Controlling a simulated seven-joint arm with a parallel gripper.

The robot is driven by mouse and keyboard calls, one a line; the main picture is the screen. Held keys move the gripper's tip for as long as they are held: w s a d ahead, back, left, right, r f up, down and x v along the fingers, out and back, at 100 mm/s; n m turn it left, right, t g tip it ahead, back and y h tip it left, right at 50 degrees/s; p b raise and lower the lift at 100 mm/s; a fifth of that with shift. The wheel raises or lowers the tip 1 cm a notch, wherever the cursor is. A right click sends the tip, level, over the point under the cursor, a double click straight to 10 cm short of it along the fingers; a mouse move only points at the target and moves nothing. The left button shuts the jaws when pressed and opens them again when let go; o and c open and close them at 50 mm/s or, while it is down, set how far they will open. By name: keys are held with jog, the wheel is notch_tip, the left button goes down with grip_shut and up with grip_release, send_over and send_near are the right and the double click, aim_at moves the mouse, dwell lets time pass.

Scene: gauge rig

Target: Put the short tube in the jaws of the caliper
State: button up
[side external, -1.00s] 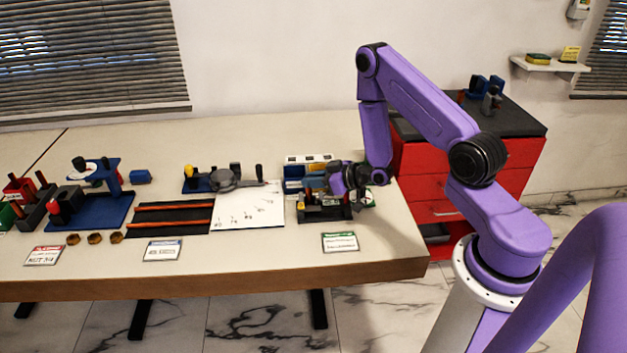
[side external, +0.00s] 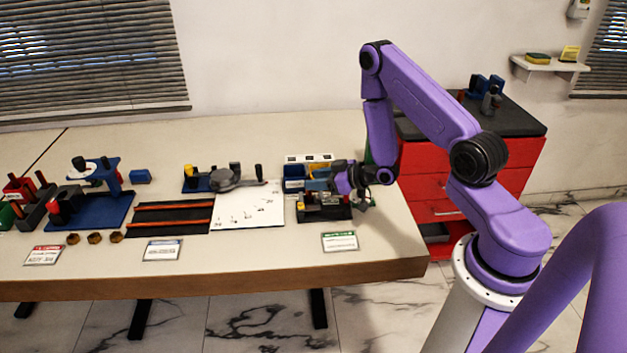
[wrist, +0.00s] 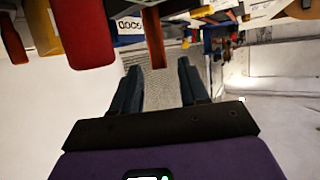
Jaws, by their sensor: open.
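My gripper (side external: 332,190) is low over a black rack (side external: 325,213) at the right end of the table. In the wrist view my gripper (wrist: 159,70) has its two dark fingers apart. A reddish-brown upright bar (wrist: 153,38) shows ahead of the gap between them, and I see nothing held. A grey round-bodied tool on a blue base (side external: 232,180) stands at mid table; I cannot tell whether it is the caliper. I cannot single out the short tube; parts of the rack are hidden by my gripper.
In the wrist view a red handle (wrist: 82,38) and a yellow handle (wrist: 43,28) stand close on the left. Blue bins (side external: 293,178) sit behind the rack. A white sheet (side external: 247,207) and dark mat (side external: 172,219) lie left of it. The table's front strip is mostly clear.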

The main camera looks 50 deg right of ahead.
jog(key=v, duration=0.5)
jog(key=shift+s+d+r, duration=0.1)
jog(key=shift+s+r, duration=0.05)
jog(key=shift+s, duration=0.1)
jog(key=s+a+r+n+g, duration=0.3)
jog(key=a+g, duration=0.1)
jog(key=a, duration=0.3)
jog(key=s+a+r+n+g, duration=0.2)
jog(key=a+r+n+g, duration=0.15)
jog(key=a, duration=0.45)
jog(key=s+r+n+g+h, duration=0.1)
jog(key=s+r, duration=0.4)
jog(key=s, duration=0.5)
jog(key=s+r+n+g+h, duration=0.2)
jog(key=s+r+g, duration=0.2)
jog(key=s, duration=0.7)
jog(key=shift+s+a+r, duration=0.25)
jog(key=shift+r, duration=0.4)
